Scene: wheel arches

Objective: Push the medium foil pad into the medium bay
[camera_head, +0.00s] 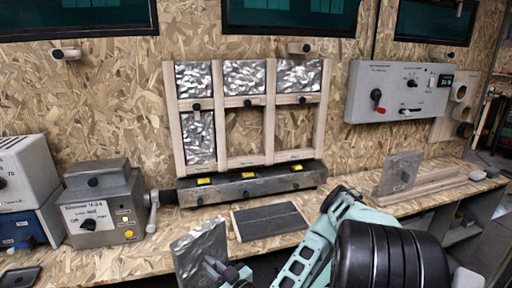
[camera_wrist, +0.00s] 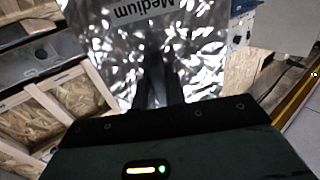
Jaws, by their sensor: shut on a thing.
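My gripper (camera_head: 222,271) is shut on the medium foil pad (camera_head: 198,245), a crinkled silver sheet held upright at the front of the bench. In the wrist view, the dark fingers (camera_wrist: 160,85) lie against the pad (camera_wrist: 203,55), and its white label reads "Medium", upside down. The wooden bay frame (camera_head: 220,102) stands against the wall, apart from the pad. Its top row and lower left bay hold foil. The lower middle bay (camera_head: 244,132) and lower right bay (camera_head: 294,128) are open, showing board behind. Their labels are too small to read, so I cannot tell which is medium.
A grey ledge with yellow labels (camera_head: 252,183) runs below the frame. A dark flat panel (camera_head: 269,220) lies on the bench. Another foil pad (camera_head: 400,172) stands upright at the right. A grey machine (camera_head: 103,207) with a side lever stands at the left.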

